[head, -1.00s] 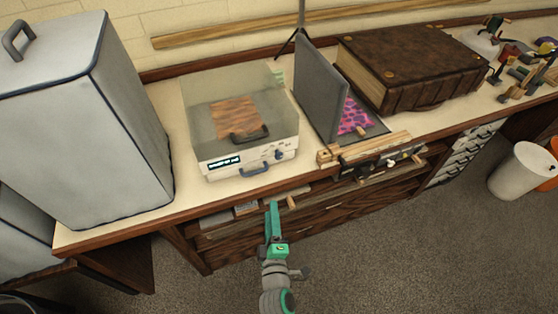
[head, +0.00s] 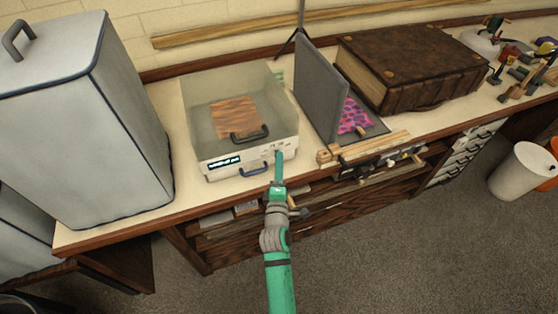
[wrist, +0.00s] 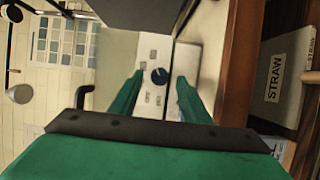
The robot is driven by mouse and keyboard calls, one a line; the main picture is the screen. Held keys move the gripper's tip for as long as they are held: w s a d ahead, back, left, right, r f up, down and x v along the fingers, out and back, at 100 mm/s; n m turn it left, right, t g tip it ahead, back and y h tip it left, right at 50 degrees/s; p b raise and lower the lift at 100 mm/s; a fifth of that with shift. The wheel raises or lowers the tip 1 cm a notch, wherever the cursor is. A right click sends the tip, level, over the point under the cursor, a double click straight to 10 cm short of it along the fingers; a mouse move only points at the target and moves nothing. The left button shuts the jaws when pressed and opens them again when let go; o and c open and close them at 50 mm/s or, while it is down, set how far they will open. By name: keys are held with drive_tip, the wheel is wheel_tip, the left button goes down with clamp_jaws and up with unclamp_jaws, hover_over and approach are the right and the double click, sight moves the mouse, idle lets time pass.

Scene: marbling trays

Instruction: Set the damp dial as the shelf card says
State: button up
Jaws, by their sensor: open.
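The damp dial is a small dark blue knob (wrist: 159,76) on the pale front panel of the marbling unit, with small marks around it, too small to read. In the wrist view my gripper (wrist: 160,83) is open, its green fingers on either side of the knob; I cannot tell whether they touch it. In the head view my gripper (head: 279,156) is at the right of the unit's front (head: 235,163) and hides the knob.
The unit has a clear tray with a brown wood-grained sheet (head: 236,116) and a dark handle. A large grey covered box (head: 85,125) stands left. A grey upright panel (head: 318,90) and thick brown book (head: 415,65) stand right. A box marked STRAW (wrist: 290,75) is below.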

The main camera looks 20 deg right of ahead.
drive_tip(key=shift+x, duration=1.3)
drive_tip(key=shift+a, duration=0.1)
drive_tip(key=shift+w, duration=0.1)
drive_tip(key=c, duration=1)
